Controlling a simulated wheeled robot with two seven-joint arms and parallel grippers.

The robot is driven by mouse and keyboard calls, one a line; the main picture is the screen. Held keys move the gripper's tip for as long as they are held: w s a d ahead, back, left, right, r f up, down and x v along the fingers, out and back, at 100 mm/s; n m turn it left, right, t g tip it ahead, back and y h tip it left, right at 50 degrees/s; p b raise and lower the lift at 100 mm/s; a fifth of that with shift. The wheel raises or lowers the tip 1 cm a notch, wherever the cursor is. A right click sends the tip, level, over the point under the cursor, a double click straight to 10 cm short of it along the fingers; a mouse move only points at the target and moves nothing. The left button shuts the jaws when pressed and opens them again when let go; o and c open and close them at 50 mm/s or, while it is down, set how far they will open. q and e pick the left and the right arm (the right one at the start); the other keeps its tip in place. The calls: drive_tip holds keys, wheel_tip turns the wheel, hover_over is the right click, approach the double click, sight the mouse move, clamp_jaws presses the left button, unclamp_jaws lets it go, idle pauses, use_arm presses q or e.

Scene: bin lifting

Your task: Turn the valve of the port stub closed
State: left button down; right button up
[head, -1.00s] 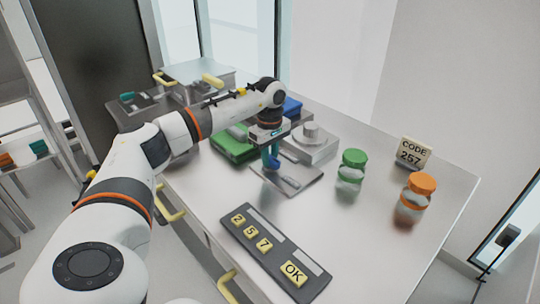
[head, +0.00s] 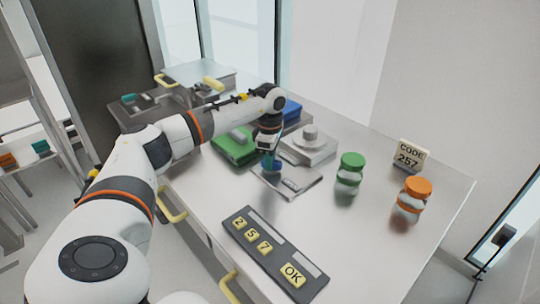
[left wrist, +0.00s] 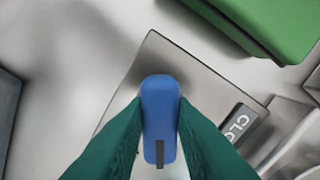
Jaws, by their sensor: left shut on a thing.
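The blue valve handle (left wrist: 160,118) stands between the teal fingers of my left gripper (left wrist: 155,140) in the left wrist view. The fingers press on both its sides. Under it lies the grey plate of the port stub (left wrist: 207,90), with a dark label starting "CLO" (left wrist: 238,122) to the right of the handle; the rest of the label is hidden. In the head view the plate (head: 301,184) lies on the bench and my left gripper (head: 271,162) points down over its left part. My right gripper does not show.
A green box (head: 236,153) stands left of the gripper, and a grey block with a round knob (head: 310,142) behind it. A green-lidded jar (head: 350,168) and an orange-lidded jar (head: 413,192) stand right. A keypad (head: 272,255) lies in front on the bench (head: 360,250).

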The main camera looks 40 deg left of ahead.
use_arm(q)
drive_tip(key=n+p, duration=0.2)
drive_tip(key=n, duration=0.4)
drive_tip(key=shift+r+n, duration=0.15)
drive_tip(key=shift+n, duration=0.15)
drive_tip(key=n+p, duration=0.1)
drive_tip(key=n, duration=0.3)
drive_tip(key=shift+n, duration=0.4)
drive_tip(key=c, duration=1.2)
unclamp_jaws()
drive_tip(key=shift+c, duration=0.2)
wheel_tip(320, 180, up, 12)
drive_tip(key=b, duration=0.1)
